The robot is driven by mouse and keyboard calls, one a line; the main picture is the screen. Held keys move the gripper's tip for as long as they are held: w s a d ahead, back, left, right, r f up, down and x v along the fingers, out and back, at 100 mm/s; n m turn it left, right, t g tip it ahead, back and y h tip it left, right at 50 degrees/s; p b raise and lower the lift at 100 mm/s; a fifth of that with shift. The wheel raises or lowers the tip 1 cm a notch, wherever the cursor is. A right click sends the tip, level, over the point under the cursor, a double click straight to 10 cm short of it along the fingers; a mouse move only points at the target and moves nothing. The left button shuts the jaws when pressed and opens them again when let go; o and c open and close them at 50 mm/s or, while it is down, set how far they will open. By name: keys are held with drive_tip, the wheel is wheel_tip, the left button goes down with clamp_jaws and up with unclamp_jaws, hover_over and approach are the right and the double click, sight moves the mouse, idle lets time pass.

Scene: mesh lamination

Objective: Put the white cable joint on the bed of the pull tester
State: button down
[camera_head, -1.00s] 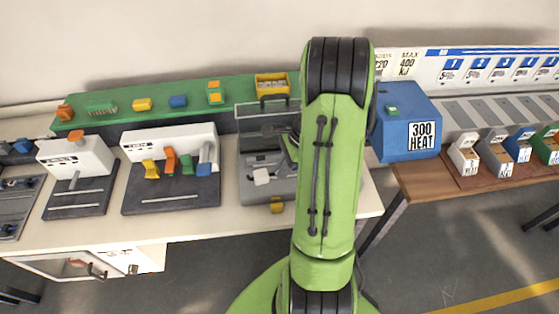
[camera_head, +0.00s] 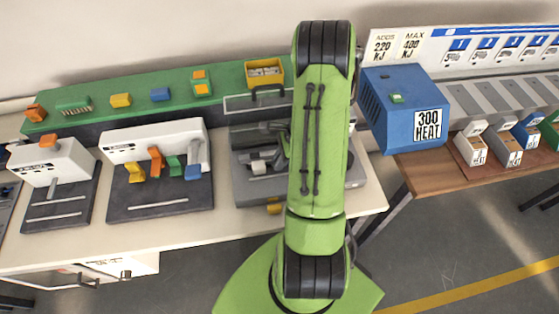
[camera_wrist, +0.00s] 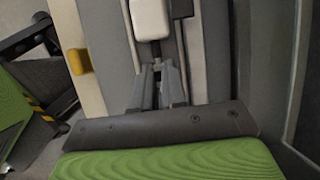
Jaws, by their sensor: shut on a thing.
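The white cable joint (camera_wrist: 150,18) is at the tips of my gripper (camera_wrist: 157,68) in the wrist view, with a short dark piece between the white block and the fingers. My gripper is shut on it. In the head view the white joint (camera_head: 259,168) shows over the grey pull tester (camera_head: 240,190), just left of my arm. I cannot tell whether the joint touches the bed. My arm hides most of the gripper and the middle of the tester. The tester's grey surface (camera_wrist: 195,45) lies below the fingers in the wrist view.
A clear guard with a black handle (camera_head: 268,92) stands upright at the tester's back. A yellow knob (camera_head: 274,208) sticks out at its front. A white lever unit (camera_head: 150,145) stands left, and a blue heater (camera_head: 405,105) right. A yellow bin (camera_head: 264,72) is behind.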

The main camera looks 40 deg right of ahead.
drive_tip(key=c, duration=1.4)
unclamp_jaws()
drive_tip(key=shift+f, duration=0.1)
drive_tip(key=shift+c, duration=0.2)
